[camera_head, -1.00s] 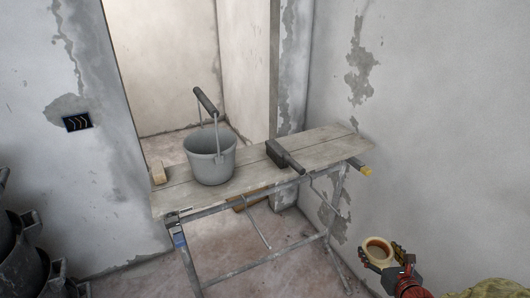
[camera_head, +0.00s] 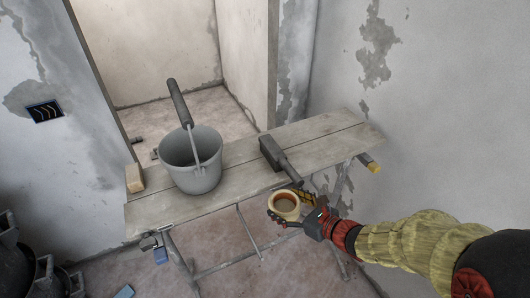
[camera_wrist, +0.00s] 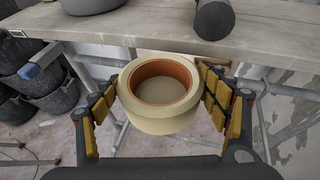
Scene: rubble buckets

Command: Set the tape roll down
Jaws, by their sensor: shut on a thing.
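The tape roll (camera_head: 286,206) is cream-coloured with a brown inner core. My gripper (camera_head: 296,207) is shut on it, and in the wrist view the roll (camera_wrist: 158,118) sits between the two yellow-padded fingers with its hole facing up. In the head view the roll appears just off the front edge of the wooden plank bench (camera_head: 235,192). In the wrist view the bench top (camera_wrist: 150,32) lies beyond the roll, with a gap at its front edge. The roll appears clear of the bench.
A wooden block (camera_head: 134,178) lies at the left end. A dark hammer-like tool (camera_head: 278,158) lies right of the bucket. Bare plank shows at the right end and along the front.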

